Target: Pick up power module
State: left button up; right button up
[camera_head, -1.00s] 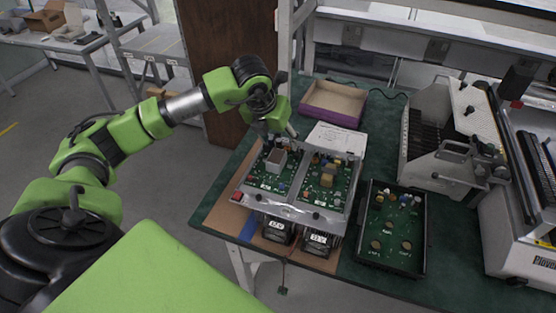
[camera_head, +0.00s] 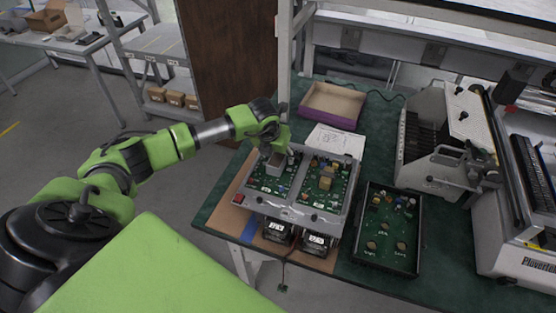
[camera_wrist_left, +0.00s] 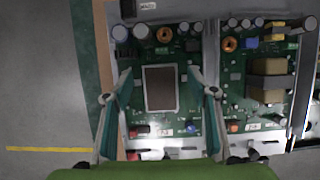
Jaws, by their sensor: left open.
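The part that looks like the power module (camera_head: 276,163) is a pale-sided block with a dark brown top. It stands upright on the left green circuit board in the test fixture. It also shows in the left wrist view (camera_wrist_left: 161,88). My left gripper (camera_head: 281,152) is over this board, pointing down. In the left wrist view its open fingers (camera_wrist_left: 160,86) lie to either side of the block, with a gap on each side. I cannot tell the remaining height. My right gripper is not in view.
The fixture frame (camera_head: 290,213) holds a second board (camera_head: 322,186) to the right. A black tray with a board (camera_head: 385,250) lies further right. A purple-sided box (camera_head: 333,105) and a paper sheet (camera_head: 335,141) are behind. Machines (camera_head: 445,145) stand at the right.

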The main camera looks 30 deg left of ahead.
pick_arm(q)
jog(key=shift+x, duration=1.2)
jog(key=shift+c, duration=0.4)
grip_shut()
jog(key=shift+w+r, duration=0.1)
jog(key=shift+r, duration=0.1)
